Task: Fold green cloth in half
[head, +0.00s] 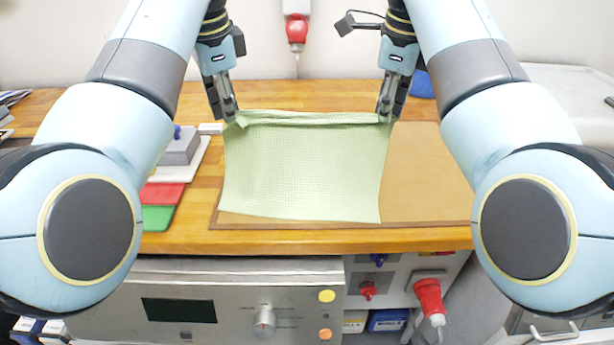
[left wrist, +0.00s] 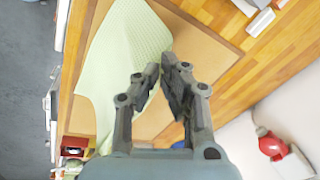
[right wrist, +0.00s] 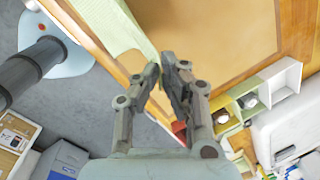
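The pale green checked cloth (head: 303,170) is spread over the left part of a brown mat (head: 430,175). Its far edge is gathered into a narrow ruffled strip between my two grippers. My left gripper (head: 236,118) is shut on the far left corner, and my right gripper (head: 384,117) is shut on the far right corner. The cloth also shows at the fingertips in the left wrist view (left wrist: 122,55) and the right wrist view (right wrist: 140,30). The near edge hangs free of the grippers. How high the held edge is above the mat is hard to tell.
Left of the mat are a grey block (head: 182,147), a red piece (head: 164,193) and a green piece (head: 158,217) on the wooden table (head: 310,95). The mat's right part is bare. A control panel (head: 215,305) is below the table's front edge.

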